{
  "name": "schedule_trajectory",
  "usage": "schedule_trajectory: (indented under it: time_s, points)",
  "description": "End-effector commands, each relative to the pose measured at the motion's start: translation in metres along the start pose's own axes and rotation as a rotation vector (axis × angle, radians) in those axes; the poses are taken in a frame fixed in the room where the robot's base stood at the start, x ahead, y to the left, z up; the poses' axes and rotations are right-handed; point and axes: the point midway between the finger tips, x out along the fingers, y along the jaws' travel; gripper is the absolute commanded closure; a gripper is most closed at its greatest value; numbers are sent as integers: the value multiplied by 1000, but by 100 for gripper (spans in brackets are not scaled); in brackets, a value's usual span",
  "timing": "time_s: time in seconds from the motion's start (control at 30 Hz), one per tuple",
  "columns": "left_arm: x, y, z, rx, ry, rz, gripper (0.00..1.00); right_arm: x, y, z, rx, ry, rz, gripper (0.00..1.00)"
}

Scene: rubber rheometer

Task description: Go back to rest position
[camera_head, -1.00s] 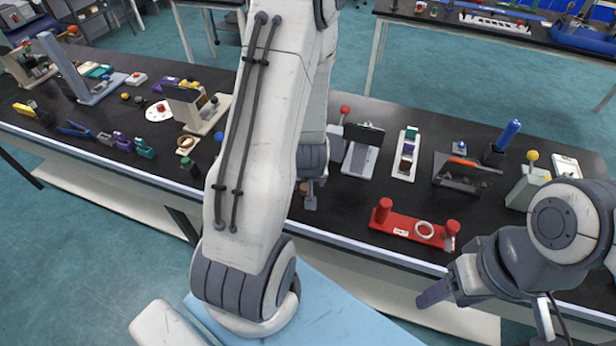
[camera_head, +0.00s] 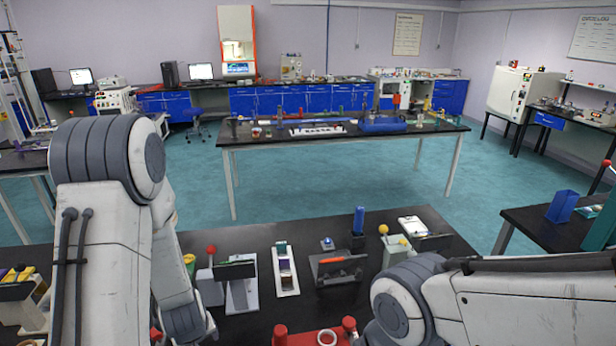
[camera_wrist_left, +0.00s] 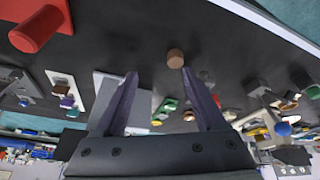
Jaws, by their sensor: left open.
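My left gripper (camera_wrist_left: 160,84) shows in the left wrist view with its two dark fingers apart. Nothing is gripped between them. A small brown cylinder (camera_wrist_left: 175,58) appears just beyond the right-hand fingertip, against the black bench top; I cannot tell its distance. In the head view my left arm (camera_head: 105,225) rises at the left, bent, over the bench, and its gripper is not visible there. My right arm (camera_head: 500,300) lies across the lower right corner, and its gripper is outside the frame.
The black bench (camera_head: 420,220) holds a red stand (camera_head: 310,338), a white tray (camera_head: 285,268), a blue cylinder (camera_head: 359,220) and a yellow-knobbed device (camera_head: 395,248). A red post (camera_wrist_left: 40,29) shows near the left gripper's view edge. Beyond stands another table (camera_head: 340,134), with open teal floor between.

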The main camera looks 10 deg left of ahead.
Motion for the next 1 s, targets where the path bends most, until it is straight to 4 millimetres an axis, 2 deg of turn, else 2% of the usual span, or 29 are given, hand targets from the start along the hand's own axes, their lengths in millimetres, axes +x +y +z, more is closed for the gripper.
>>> schedule_trajectory:
  time_s: [0.03,0.07,0.17,0.2,0.3,0.4,0.5,0.6,0.77,1.0]
  points:
    - [-9,22,5,63,-12,39,28,5,0,0,0,0,0,36]
    - [-16,36,10,109,-27,64,28,8,1,0,0,0,0,36]
    - [-52,86,43,311,-95,157,28,17,1,1,0,0,0,36]
    - [-70,103,60,405,-125,191,28,21,2,1,0,0,0,36]
    - [-116,128,109,647,-199,260,28,30,2,2,0,0,0,36]
    - [-160,130,153,878,-260,300,28,38,3,2,0,0,0,36]
    - [-193,117,186,1072,-301,315,28,43,3,2,0,0,0,36]
    - [-215,102,205,1208,-326,315,28,47,3,2,0,0,0,36]
    - [-229,87,216,1304,-345,306,28,48,4,3,0,0,0,36]
    - [-230,87,216,1306,-345,306,28,48,4,3,0,0,0,36]
